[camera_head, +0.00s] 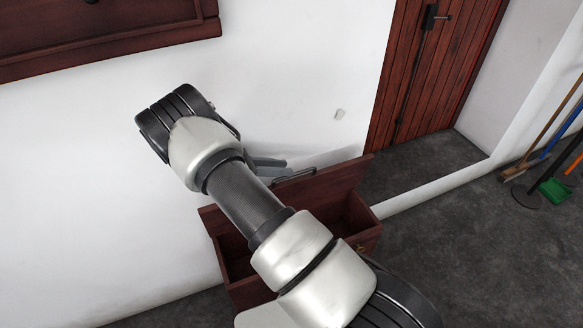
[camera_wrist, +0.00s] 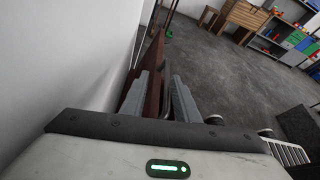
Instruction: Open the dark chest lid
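The dark red-brown chest (camera_head: 368,240) stands on the floor by the white wall, partly hidden behind my arm. Its lid (camera_head: 345,178) is raised, and the hollow inside shows. A metal handle (camera_head: 293,177) sits on the lid near its top edge. My gripper (camera_head: 278,168) is close to the handle, on the wall side of the lid. In the wrist view the fingers of my gripper (camera_wrist: 160,95) are apart, with the lid (camera_wrist: 154,75) seen edge-on between them. I cannot tell whether either finger touches the lid or handle.
The white wall (camera_head: 300,90) is close beside my gripper. A red wooden door (camera_head: 435,70) is at the back right. Brooms and a green dustpan (camera_head: 553,190) stand at the right. The grey floor (camera_head: 480,250) right of the chest is clear.

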